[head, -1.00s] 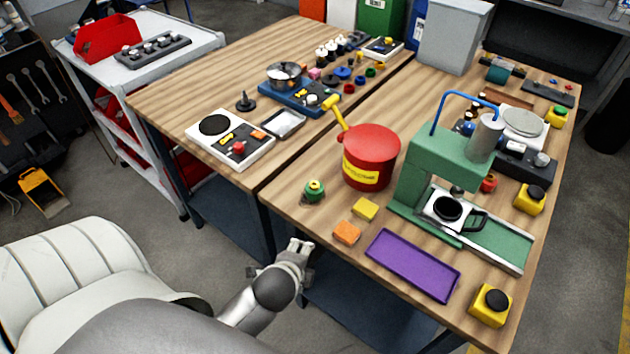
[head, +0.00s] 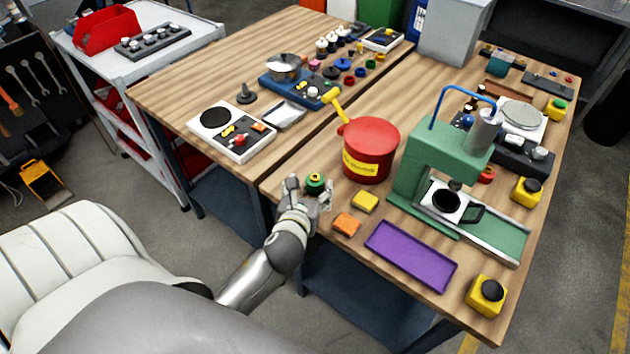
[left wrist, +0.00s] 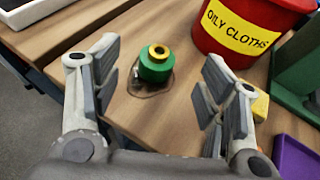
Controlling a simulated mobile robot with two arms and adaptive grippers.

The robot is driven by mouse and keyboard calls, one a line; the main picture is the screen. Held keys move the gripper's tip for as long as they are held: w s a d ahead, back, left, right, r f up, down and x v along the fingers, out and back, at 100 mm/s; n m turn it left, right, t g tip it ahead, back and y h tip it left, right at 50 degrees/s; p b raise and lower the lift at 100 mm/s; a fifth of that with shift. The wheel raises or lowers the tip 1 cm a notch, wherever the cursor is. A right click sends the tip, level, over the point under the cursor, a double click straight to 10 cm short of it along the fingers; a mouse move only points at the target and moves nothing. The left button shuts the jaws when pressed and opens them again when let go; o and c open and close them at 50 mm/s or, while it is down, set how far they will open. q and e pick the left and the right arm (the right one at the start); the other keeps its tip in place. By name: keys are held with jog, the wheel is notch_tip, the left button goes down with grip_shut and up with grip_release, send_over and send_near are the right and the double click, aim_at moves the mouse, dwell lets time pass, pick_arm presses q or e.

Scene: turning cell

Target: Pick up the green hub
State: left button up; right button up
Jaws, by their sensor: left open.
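The green hub (head: 315,182) stands on the front edge area of the wooden table, with a yellow ring and dark hole on top. In the left wrist view the green hub (left wrist: 156,63) sits between and beyond the open fingers, apart from both. My left gripper (head: 308,192) is open at the table's front edge, its fingers on either side of the hub in the head view. The left gripper (left wrist: 160,85) is empty. The hub's lower part is hidden by the gripper in the head view. My right gripper is not in view.
A red oily-cloths bin (head: 370,152) stands just behind the hub. A yellow block (head: 365,201) and an orange block (head: 346,223) lie to its right, near a purple tray (head: 411,255). A green press (head: 440,170) stands further right. The table left of the hub is clear.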

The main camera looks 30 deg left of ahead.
aim_at(315, 174)
pick_arm(q)
jog(key=shift+f+p+x, duration=0.2)
jog(key=shift+p+x, duration=0.3)
jog(key=shift+x, duration=3.3)
jog(key=shift+s, duration=0.1)
jog(key=shift+r, duration=0.1)
jog(key=c, duration=1.3)
jog(key=shift+r, duration=0.15)
